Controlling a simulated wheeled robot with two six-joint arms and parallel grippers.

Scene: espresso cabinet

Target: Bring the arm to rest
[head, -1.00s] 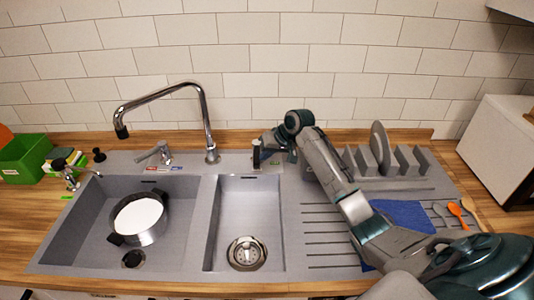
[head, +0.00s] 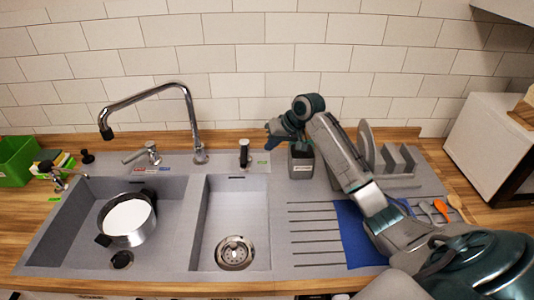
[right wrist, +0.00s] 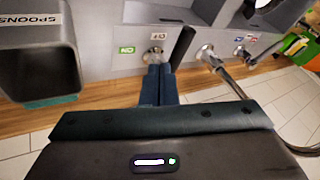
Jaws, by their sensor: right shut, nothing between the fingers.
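My right arm (head: 345,165) reaches in from the lower right over the drainboard toward the back of the sink. My right gripper (head: 270,130) is at the back ledge, above and to the right of a small dark-topped switch (head: 244,153). In the right wrist view the gripper's fingers (right wrist: 157,72) are shut together with nothing between them. My left gripper is not in view.
A grey spoon holder (head: 301,165) stands under my right arm; it also shows in the right wrist view (right wrist: 35,65). A dish rack (head: 400,165), blue cloth (head: 355,235) and utensils (head: 440,208) are on the right. A pot (head: 128,220) sits in the left basin, near the faucet (head: 190,110).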

